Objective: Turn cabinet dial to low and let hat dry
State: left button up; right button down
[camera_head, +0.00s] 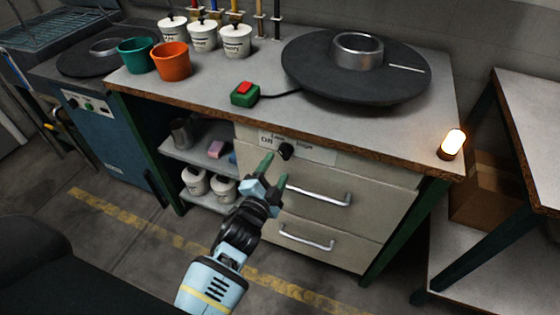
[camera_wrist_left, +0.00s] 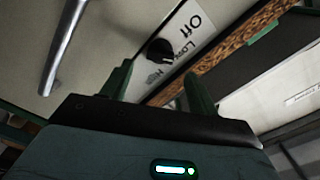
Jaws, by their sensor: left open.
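The cabinet dial (camera_head: 285,151) is a small black knob on the pale front panel, above the drawers. It also shows in the left wrist view (camera_wrist_left: 160,51), beside a white label (camera_wrist_left: 184,41) reading Off, Low and High. I cannot tell which mark it points to. My left gripper (camera_head: 274,171) is open and empty just in front of the dial. In the left wrist view its green fingers (camera_wrist_left: 158,75) stand on either side of the dial's line, with the dial beyond their tips and apart from them. My right gripper is not in view.
Metal drawer handles (camera_head: 318,197) stick out below the dial. The worktop edge (camera_head: 350,155) overhangs the panel. On top are a black disc with a metal ring (camera_head: 357,63), a red-and-green button box (camera_head: 245,94) and several pots. A lit lamp (camera_head: 453,145) stands at the right corner.

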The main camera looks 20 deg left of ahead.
pick_arm(q)
jog(key=shift+s, duration=1.2)
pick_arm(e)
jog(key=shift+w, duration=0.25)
pick_arm(q)
jog(key=shift+s, duration=0.1)
jog(key=s+f+n+g+p, duration=0.2)
jog(key=s+n+g+p, duration=0.1)
jog(key=s, duration=0.9)
jog(key=s+a+f+n+g+h+p, duration=0.1)
jog(key=s+f+n+g+p, duration=0.2)
jog(key=s, duration=1)
jog(key=s+f+n+g+p, duration=0.2)
jog(key=s+n+g+p, duration=0.1)
jog(key=s, duration=0.9)
jog(key=shift+s+a+f+n+p, duration=0.15)
jog(key=shift+s+a+n+p, duration=0.2)
jog(key=shift+n+p, duration=0.4)
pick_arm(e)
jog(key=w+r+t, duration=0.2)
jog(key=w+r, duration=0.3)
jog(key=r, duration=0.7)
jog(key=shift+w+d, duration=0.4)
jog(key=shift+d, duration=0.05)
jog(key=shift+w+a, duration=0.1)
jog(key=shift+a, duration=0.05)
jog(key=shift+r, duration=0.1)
